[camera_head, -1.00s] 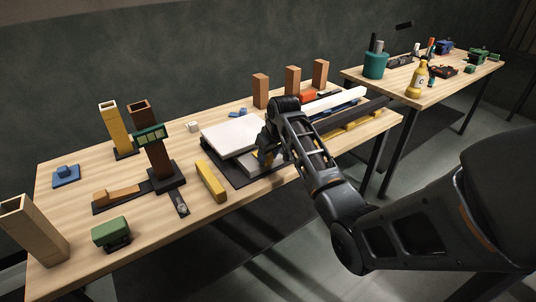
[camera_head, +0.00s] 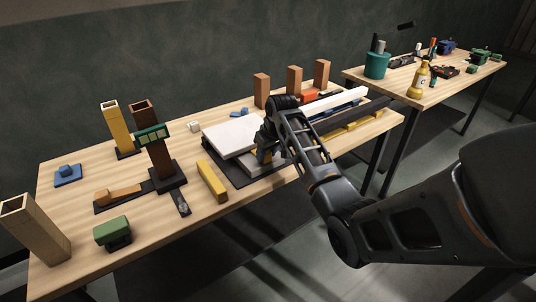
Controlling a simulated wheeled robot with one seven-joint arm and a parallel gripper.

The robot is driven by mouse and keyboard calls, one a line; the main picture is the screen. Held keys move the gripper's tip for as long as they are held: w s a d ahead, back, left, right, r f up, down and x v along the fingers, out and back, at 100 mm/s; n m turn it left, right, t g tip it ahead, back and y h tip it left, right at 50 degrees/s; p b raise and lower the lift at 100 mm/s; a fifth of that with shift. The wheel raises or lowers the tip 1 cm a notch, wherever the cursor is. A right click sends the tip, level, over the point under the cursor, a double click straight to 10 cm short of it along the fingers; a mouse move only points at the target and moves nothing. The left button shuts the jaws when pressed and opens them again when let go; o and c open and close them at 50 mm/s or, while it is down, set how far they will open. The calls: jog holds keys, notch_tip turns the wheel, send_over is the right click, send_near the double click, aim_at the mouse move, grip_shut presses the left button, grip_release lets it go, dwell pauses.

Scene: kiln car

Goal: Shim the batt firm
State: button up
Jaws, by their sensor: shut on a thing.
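The batt is a pale, flat slab (camera_head: 232,135) that lies over a dark base plate (camera_head: 222,171) in the middle of the near table. Its right corner is partly hidden by my arm. My gripper (camera_head: 264,158) is low at the batt's right front edge, above or against the base plate. It is shut on a small piece that is mostly hidden by the fingers, and I cannot tell whether that piece touches the batt. Another grey-white block shows below the batt beside my gripper.
A yellow bar (camera_head: 212,181) lies left of the base plate. A dark brown post with a green head (camera_head: 157,155) stands further left. Several brick posts stand behind. Long white and dark bars (camera_head: 346,124) lie right of my arm. A green block (camera_head: 112,232) sits front left.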

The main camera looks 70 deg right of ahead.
jog(key=shift+w+d+b, duration=0.3)
jog(key=shift+w+d, duration=0.2)
jog(key=shift+w, duration=0.3)
jog(key=shift+w+d, duration=0.2)
jog(key=shift+w, duration=0.05)
dwell(0.5)
jog(key=shift+w+d, duration=0.1)
jog(key=shift+w, duration=0.15)
dwell(0.4)
jog(key=shift+w+d, duration=0.25)
jog(key=shift+w, duration=0.05)
jog(key=shift+w+d+b, duration=0.15)
jog(key=shift+w+b, duration=0.1)
jog(key=shift+b, duration=0.1)
jog(key=o, duration=1.2)
jog(key=shift+o, duration=0.2)
